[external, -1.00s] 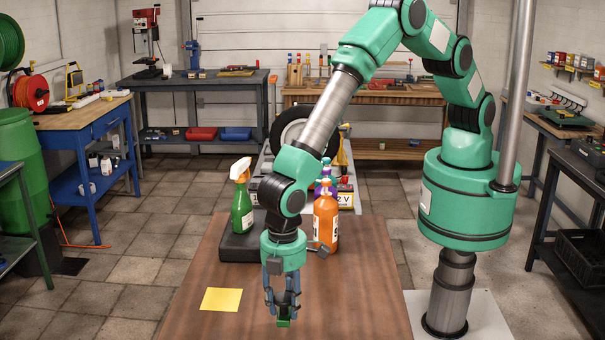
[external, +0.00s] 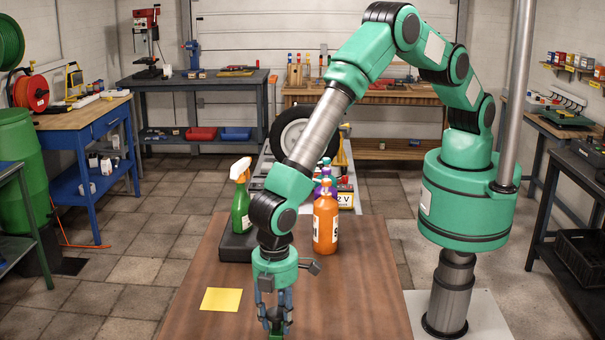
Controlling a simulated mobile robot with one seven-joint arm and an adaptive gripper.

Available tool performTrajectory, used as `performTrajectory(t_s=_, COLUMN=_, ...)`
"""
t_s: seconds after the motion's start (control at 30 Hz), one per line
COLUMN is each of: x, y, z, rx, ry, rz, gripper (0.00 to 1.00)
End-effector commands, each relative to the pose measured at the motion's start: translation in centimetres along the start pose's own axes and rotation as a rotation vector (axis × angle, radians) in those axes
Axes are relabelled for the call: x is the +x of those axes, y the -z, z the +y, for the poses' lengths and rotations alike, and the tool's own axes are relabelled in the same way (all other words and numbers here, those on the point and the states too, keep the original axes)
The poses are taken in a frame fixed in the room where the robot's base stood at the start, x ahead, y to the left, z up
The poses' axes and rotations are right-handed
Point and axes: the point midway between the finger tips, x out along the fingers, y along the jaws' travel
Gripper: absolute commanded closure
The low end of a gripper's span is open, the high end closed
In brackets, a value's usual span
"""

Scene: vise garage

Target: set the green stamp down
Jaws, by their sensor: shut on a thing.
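My gripper (external: 274,318) is low over the front part of the brown table (external: 350,290), pointing down. It is shut on the green stamp (external: 275,337), which shows as a small dark and green piece at the bottom edge of the picture. The stamp is mostly hidden by the fingers and partly cut off by the frame. I cannot tell whether its underside touches the table.
A yellow sheet (external: 221,299) lies left of my gripper. Behind my arm stand an orange bottle (external: 326,224), a green spray bottle (external: 241,207) and a dark case (external: 237,247). The table's right front is clear.

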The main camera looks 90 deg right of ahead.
Motion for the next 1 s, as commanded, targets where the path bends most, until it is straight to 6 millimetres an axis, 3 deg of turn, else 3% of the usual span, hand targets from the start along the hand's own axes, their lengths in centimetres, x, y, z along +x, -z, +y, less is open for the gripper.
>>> performTrajectory(t_s=0.47, x=0.69, y=0.07, z=0.0, rx=0.0, ry=0.0, rz=0.002, gripper=0.9)
performTrajectory(t_s=0.5, x=0.7, y=0.07, z=0.0, rx=0.0, ry=0.0, rz=0.002, gripper=0.6)
performTrajectory(t_s=0.6, x=0.66, y=0.07, z=0.0, rx=0.0, ry=0.0, rz=0.002, gripper=0.43)
performTrajectory(t_s=1.0, x=0.39, y=0.07, z=0.0, rx=0.0, ry=0.0, rz=0.002, gripper=0.43)
